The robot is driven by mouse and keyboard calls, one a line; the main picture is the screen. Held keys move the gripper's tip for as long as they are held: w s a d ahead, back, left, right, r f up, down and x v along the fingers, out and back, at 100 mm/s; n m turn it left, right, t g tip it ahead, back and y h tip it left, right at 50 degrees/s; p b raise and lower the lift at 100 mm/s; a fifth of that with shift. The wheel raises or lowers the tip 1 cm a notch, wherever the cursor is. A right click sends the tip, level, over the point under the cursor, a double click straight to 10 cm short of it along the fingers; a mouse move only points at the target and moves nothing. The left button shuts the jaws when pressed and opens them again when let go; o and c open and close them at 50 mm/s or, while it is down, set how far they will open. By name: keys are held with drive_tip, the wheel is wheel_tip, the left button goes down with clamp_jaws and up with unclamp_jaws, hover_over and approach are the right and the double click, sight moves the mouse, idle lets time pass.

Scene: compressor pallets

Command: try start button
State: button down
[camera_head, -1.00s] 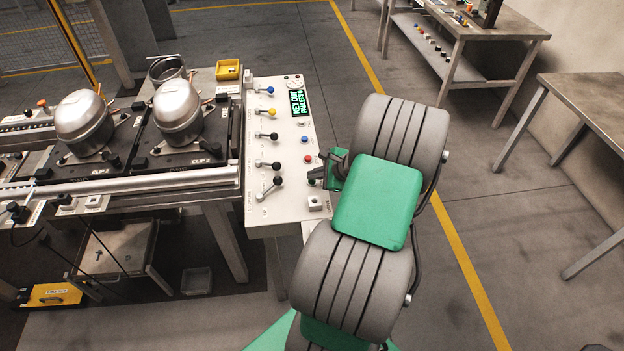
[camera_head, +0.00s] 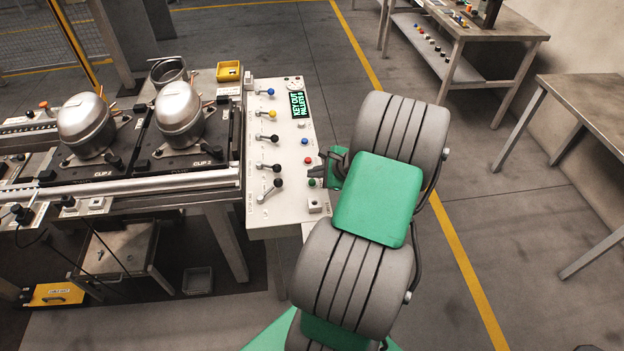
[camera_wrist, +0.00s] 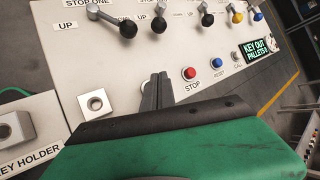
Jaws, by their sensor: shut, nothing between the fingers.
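The green start button (camera_head: 311,183) sits on the white control panel (camera_head: 290,218), below the red stop button (camera_head: 308,160), in the head view. My gripper (camera_head: 325,171) is shut and empty, just to the right of the green button; I cannot tell the gap between them. In the wrist view my shut fingers (camera_wrist: 157,91) point at the panel, left of the red button (camera_wrist: 190,72) labelled STOP. They hide the green button there. The display (camera_head: 300,103) reads KEY OUT and a PALLETS line.
Several levers with black, yellow and blue knobs (camera_head: 270,92) line the panel's left side. A square key socket (camera_head: 314,205) is below the green button. Two silver compressors (camera_head: 180,112) stand on pallets at left. A blue reset button (camera_wrist: 217,63) neighbours STOP.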

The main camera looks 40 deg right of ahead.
sight(315, 183)
drive_tip(key=shift+r, duration=0.1)
wheel_tip(315, 183, up, 5)
drive_tip(key=p, duration=0.4)
drive_tip(key=shift+p, duration=0.35)
drive_tip(key=w+a+r+n+g, duration=0.1)
drive_tip(key=a+r+n+g, duration=0.1)
drive_tip(key=a+r+n, duration=0.45)
drive_tip(key=w+a+r+n+g, duration=0.2)
drive_tip(key=a+r+n, duration=0.2)
drive_tip(key=a+n, duration=0.55)
drive_tip(key=s+a+r+n, duration=0.3)
drive_tip(key=s+a+n, duration=0.2)
drive_tip(key=s+a, duration=0.1)
drive_tip(key=s+a+r+n+g+h, duration=0.1)
drive_tip(key=s+a+r+n, duration=0.2)
drive_tip(key=s+a, duration=0.3)
drive_tip(key=a+n, duration=0.1)
drive_tip(key=a, duration=0.2)
drive_tip(key=shift+a+r+n, duration=0.15)
drive_tip(key=shift+r+n, duration=0.2)
drive_tip(key=shift+n, duration=0.05)
